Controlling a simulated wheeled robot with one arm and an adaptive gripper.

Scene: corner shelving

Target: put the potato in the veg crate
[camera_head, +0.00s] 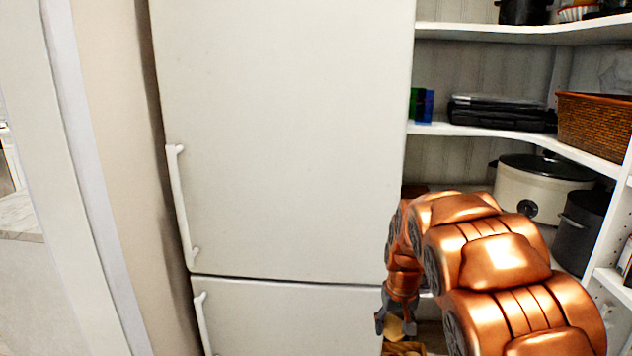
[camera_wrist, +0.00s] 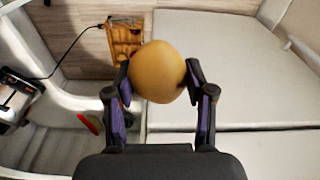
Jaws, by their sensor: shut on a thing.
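My gripper (camera_wrist: 158,85) is shut on the potato (camera_wrist: 157,71), a round yellow-brown thing held between its two fingertips in the wrist view. In the head view, my gripper (camera_head: 396,322) hangs low beside the fridge, with the potato (camera_head: 394,329) partly hidden by the fingers. An orange-brown wooden crate, the veg crate (camera_wrist: 122,34), shows beyond the potato in the wrist view, partly covered by it. Its top edge also shows at the bottom of the head view (camera_head: 403,347), below the gripper. The potato is apart from the crate as far as I can see.
The white fridge (camera_head: 285,140) stands at the left of my arm. Corner shelves (camera_head: 480,132) on the right hold a slow cooker (camera_head: 530,187), a dark pot (camera_head: 580,225) and a wicker basket (camera_head: 597,124). A black cord (camera_wrist: 72,48) runs near the crate in the wrist view.

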